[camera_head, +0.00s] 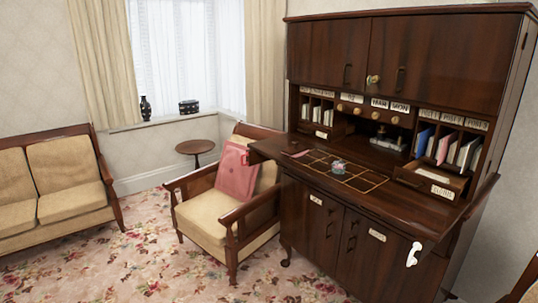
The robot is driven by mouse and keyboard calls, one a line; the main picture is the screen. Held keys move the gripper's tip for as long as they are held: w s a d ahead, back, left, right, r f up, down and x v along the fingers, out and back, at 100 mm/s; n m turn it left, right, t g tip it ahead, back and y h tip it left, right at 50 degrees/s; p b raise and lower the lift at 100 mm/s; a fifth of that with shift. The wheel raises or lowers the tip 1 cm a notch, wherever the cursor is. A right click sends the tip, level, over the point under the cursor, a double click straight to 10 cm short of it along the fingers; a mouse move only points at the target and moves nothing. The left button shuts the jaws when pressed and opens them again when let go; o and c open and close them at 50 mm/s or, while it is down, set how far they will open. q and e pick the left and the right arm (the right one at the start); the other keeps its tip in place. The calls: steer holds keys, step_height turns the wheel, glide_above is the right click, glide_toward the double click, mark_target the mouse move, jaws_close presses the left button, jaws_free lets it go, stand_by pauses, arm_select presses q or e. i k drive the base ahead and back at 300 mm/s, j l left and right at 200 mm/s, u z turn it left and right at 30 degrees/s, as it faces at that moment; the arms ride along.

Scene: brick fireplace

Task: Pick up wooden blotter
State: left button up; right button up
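A dark wooden writing cabinet (395,60) stands at the right with its desk flap (390,198) folded down. A small object with a dark base and a pale top (388,140) sits in the middle opening at the back of the desk; it may be the wooden blotter, but it is too small to be sure. A small pale blue and pink object (338,167) stands on the gridded part of the flap. Neither of my grippers shows in the head view.
An armchair (210,215) with a pink cushion (237,172) stands close to the left of the cabinet. A sofa (60,185) is at the far left and a small round table (195,147) is behind. Flowered carpet (130,260) in front is clear.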

mark_target(297, 150)
steer(key=i+j+u, duration=0.15)
steer(key=i+u, duration=0.65)
steer(key=i, duration=0.15)
steer(key=i+l+u, duration=0.15)
steer(key=i+u, duration=0.2)
steer(key=i+l+u, duration=0.4)
steer(key=i, duration=0.15)
steer(key=i+j+z, duration=0.1)
steer(key=z, duration=0.35)
steer(key=i+j+z, duration=0.15)
steer(key=z, duration=0.3)
steer(key=i+j+z, duration=0.2)
steer(key=z, duration=0.25)
